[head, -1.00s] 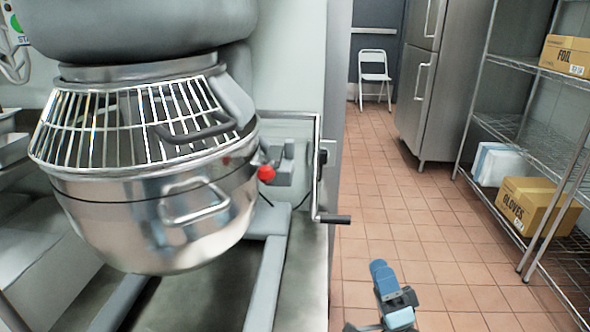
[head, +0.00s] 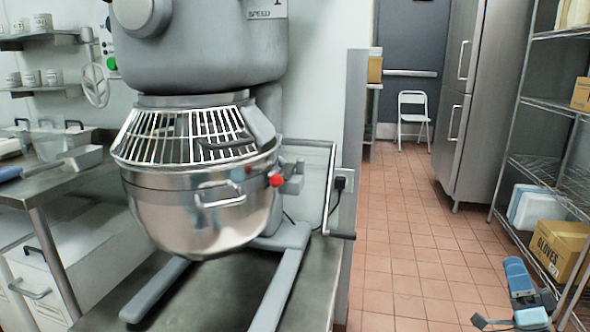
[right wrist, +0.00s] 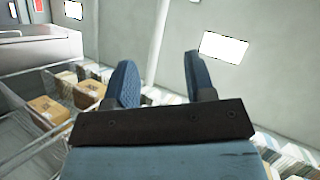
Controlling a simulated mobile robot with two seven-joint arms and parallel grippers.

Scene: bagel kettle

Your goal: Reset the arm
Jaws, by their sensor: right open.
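My right arm's end with its gripper (head: 516,290) shows at the lower right of the head view, over the tiled floor beside the shelf rack. Its fingers are hard to make out there. In the right wrist view the two blue-padded fingers (right wrist: 162,80) stand well apart, with nothing between them. The gripper is open and empty. It points toward a pale wall in that view. My left arm and gripper are not in view.
A large mixer with a steel bowl (head: 205,215) and wire guard stands at the left. The wire shelf rack (head: 545,103) with a gloves box (head: 562,250) is close to my right arm. The tiled aisle (head: 405,225) is open, with a white folding chair (head: 413,118) at the back.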

